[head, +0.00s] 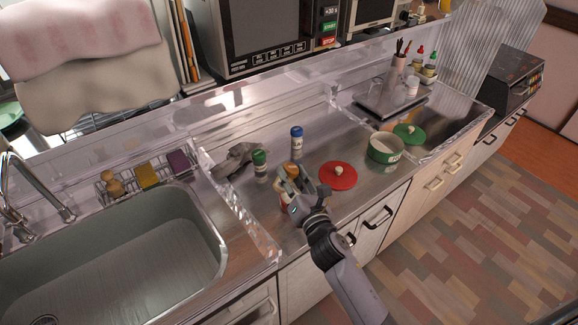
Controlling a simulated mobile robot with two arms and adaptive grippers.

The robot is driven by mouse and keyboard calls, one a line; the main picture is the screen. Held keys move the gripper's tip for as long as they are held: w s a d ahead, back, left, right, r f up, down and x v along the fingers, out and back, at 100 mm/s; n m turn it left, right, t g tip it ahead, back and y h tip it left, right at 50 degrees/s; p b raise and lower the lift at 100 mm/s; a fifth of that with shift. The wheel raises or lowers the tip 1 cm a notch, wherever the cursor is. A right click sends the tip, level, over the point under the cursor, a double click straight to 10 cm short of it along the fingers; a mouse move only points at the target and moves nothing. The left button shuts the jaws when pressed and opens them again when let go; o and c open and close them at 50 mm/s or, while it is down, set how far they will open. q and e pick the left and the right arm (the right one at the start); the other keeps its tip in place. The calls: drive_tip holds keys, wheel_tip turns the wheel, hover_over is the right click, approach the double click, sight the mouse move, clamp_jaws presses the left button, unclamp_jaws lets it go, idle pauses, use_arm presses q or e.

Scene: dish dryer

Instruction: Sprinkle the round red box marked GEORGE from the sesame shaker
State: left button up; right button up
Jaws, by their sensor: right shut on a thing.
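My right gripper (296,185) reaches over the counter and is shut on a small shaker with an orange-brown cap (294,168); its label cannot be read. A little red and white (284,201) shows beside and below the gripper, perhaps the round red box; the gripper hides most of it, and no GEORGE lettering is readable. A round red lid (338,177) with a pale knob lies on the counter to the right. Left of the gripper stands a green-capped shaker (260,167), and behind it a blue-capped shaker (297,142). My left gripper is not in view.
A round green-banded box (384,149) stands open at the right, with its green lid (409,134) beside it. A dark grey object (233,162) lies behind the green-capped shaker. The large sink (120,250) is at the left. A clear ledge rims the counter.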

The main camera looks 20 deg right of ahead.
wheel_tip(320, 180, down, 3)
drive_tip(key=m+b, duration=0.2)
drive_tip(key=m, duration=0.3)
drive_tip(key=shift+w+d+m, duration=0.1)
drive_tip(key=shift+m, duration=0.2)
drive_tip(key=m+b, duration=0.1)
drive_tip(key=f+m+b, duration=0.1)
drive_tip(key=m, duration=0.2)
drive_tip(key=shift+a+f+m+b, duration=0.35)
drive_tip(key=shift+a+m+b, duration=0.05)
drive_tip(key=shift+r+m+p, duration=0.3)
drive_tip(key=shift+m+p, duration=0.25)
drive_tip(key=shift+m, duration=0.25)
drive_tip(key=m, duration=0.3)
drive_tip(key=shift+d+f+m+p, duration=0.2)
drive_tip(key=shift+m+p, duration=0.1)
drive_tip(key=shift+p, duration=0.1)
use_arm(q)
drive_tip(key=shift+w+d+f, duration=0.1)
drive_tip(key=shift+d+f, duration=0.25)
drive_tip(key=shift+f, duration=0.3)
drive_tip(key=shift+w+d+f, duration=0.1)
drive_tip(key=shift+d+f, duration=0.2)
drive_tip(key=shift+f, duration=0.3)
use_arm(e)
drive_tip(key=m, duration=0.3)
drive_tip(key=shift+f, duration=0.25)
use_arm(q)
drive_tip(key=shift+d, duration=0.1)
